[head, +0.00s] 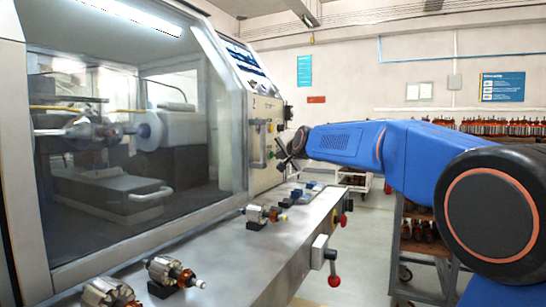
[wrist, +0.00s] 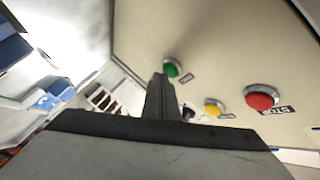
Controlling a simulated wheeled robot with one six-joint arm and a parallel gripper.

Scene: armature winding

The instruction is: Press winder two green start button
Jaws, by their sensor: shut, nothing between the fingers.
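The green button (wrist: 172,67) is a round knob in a metal ring on a beige panel, in the upper middle of the wrist view. My gripper (wrist: 160,80) is shut and empty, its tips just below and left of the green button in that picture. I cannot tell whether the tips touch it. In the head view my gripper (head: 287,160) is at the control panel (head: 262,120) on the right end of the winder.
A red stop button (wrist: 262,97) and a yellow button (wrist: 213,107) sit right of the green one. In the head view a metal ledge (head: 235,250) carrying several armatures runs along the winder front. A rack cart (head: 425,235) stands at the right.

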